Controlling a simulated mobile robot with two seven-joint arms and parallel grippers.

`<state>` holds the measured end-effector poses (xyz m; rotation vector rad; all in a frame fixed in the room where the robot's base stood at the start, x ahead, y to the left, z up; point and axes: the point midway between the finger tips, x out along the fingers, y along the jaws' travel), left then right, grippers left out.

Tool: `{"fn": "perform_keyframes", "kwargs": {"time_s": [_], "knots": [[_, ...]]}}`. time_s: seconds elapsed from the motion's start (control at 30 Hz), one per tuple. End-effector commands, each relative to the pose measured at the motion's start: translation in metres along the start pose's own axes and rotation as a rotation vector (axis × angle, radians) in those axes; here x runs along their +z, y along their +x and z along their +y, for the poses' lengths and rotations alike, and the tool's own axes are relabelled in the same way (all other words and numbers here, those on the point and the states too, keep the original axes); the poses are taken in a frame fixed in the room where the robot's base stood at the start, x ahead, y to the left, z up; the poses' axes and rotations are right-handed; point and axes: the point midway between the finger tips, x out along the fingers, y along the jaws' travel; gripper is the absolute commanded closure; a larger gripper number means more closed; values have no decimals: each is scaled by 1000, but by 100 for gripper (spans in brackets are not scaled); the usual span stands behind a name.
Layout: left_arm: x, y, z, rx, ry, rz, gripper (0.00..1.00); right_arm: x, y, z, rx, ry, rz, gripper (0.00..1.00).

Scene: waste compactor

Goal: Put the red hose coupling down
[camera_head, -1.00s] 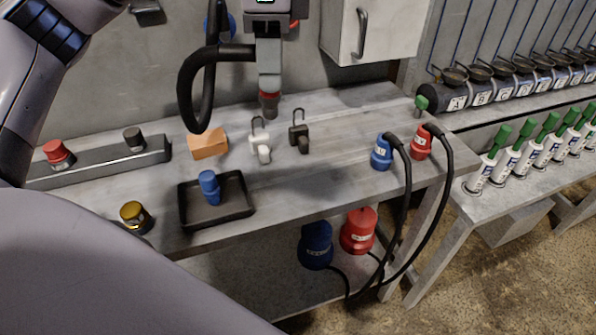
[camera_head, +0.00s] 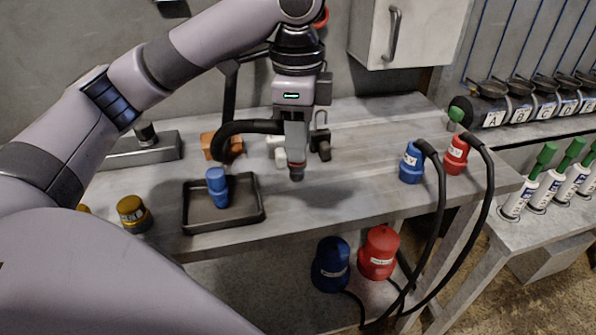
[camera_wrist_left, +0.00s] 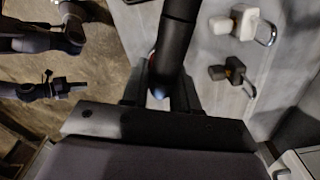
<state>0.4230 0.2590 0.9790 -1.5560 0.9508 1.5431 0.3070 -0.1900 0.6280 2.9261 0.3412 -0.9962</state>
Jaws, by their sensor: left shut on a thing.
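My left gripper (camera_head: 296,160) is shut on the red hose coupling (camera_head: 297,174). Only a red band and a dark lower end of the coupling show below the fingers. It points down, a little above the grey bench (camera_head: 345,190); I cannot tell whether it touches. A black hose (camera_head: 245,127) loops out to the left from behind the gripper. The left wrist view shows a thick black hose (camera_wrist_left: 176,35) running between the fingers and hiding most of the coupling. My right gripper cannot be made out.
A black tray (camera_head: 240,222) holding a blue coupling (camera_head: 217,187) stands left of the gripper. Behind are an orange block (camera_head: 208,146) and padlocks, white (camera_head: 280,152) and black (camera_head: 322,146). Blue (camera_head: 412,165) and red (camera_head: 456,156) hose plugs stand right. Bench between is clear.

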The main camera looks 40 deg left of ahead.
Motion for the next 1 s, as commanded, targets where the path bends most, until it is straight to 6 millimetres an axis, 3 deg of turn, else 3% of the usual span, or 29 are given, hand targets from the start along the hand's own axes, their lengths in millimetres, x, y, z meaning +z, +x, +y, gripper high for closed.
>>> {"fn": "perform_keyframes", "kwargs": {"time_s": [0.17,0.4,0.7,0.73,0.8,1.0], "knots": [[0,11,0,-1,0,-1,100,-3,2,2,0,-5,12,100],[1,45,0,0,-1,-2,100,3,7,2,-1,-1,8,100],[1,47,0,-1,0,0,100,2,6,2,0,0,9,100],[1,48,0,-1,0,-1,68,1,6,2,0,1,9,100],[1,48,0,-1,0,-1,45,1,6,2,0,2,10,100],[1,47,0,-1,0,-1,45,1,6,1,0,5,11,100]]}}
